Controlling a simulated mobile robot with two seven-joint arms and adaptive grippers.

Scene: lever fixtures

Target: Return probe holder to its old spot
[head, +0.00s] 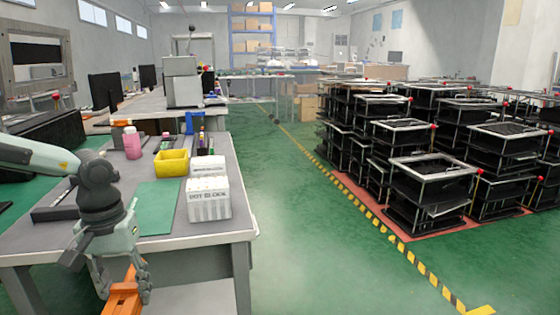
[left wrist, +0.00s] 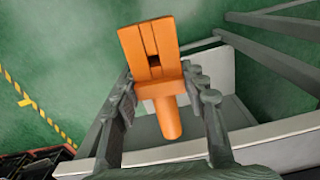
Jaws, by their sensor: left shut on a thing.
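The orange probe holder (head: 125,298) is at the bottom of the head view, cut off by its lower edge. My left gripper (head: 122,282) is shut on it, with one finger on each side. In the left wrist view the probe holder (left wrist: 152,50) shows a slotted block at the far end and a round stem between the fingers of the left gripper (left wrist: 160,85). The holder appears in front of the near edge of the grey workbench (head: 190,250), apart from its top. My right gripper is in neither view.
On the bench are a white dry block (head: 208,200), a yellow bin (head: 171,163), a pink bottle (head: 132,143) and a green mat (head: 158,205). Stacked black racks (head: 430,185) stand at right. The green floor (head: 310,245) between is clear.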

